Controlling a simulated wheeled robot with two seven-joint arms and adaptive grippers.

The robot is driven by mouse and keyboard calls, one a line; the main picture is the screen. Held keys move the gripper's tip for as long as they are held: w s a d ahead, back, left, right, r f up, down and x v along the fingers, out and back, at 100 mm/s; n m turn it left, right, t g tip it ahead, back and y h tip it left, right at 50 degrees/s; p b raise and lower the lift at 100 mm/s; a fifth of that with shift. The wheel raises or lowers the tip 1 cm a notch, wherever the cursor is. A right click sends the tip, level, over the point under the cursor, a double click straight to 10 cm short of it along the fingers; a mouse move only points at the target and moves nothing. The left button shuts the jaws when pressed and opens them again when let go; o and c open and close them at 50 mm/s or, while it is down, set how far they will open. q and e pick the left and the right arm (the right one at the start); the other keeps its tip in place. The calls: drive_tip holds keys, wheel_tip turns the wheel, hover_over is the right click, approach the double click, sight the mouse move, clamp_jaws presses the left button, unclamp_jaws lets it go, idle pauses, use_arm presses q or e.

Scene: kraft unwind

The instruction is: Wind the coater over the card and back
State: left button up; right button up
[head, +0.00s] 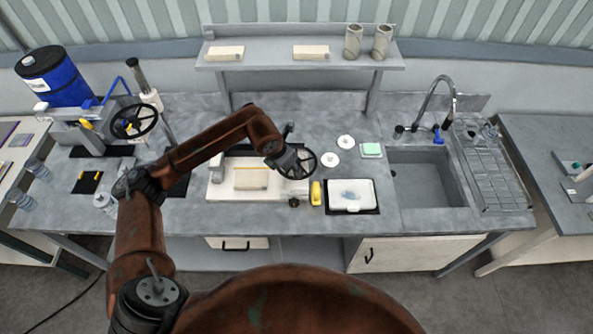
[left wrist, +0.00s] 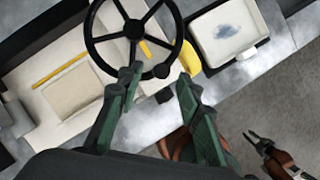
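The coater (head: 216,191) is a pale flat bed on the bench. A tan card (head: 251,182) lies on it, with a thin yellow bar (head: 250,169) along the card's far edge. The coater's black spoked handwheel (left wrist: 112,42) has a small round knob (left wrist: 161,71) on its rim. My left gripper (left wrist: 160,74) is open, with one finger on either side of the knob; contact cannot be told. In the head view the left gripper at the wheel is mostly hidden by its own wrist. My right gripper (left wrist: 262,136) hangs open and empty over the floor, far from the coater.
Right of the coater are a yellow object (head: 316,193) and a white tray (head: 350,187) with a bluish smear. Two white discs (head: 346,142) and a green-topped block (head: 371,150) lie behind. A sink (head: 425,185) is farther right. Another machine with a black wheel (head: 134,121) stands left.

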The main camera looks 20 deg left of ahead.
use_arm(q)
drive_tip(key=shift+p+x, duration=0.4)
drive_tip(key=shift+x, duration=1.75)
drive_tip(key=shift+d, duration=0.1)
drive_tip(key=shift+c, duration=0.2)
clamp_jaws()
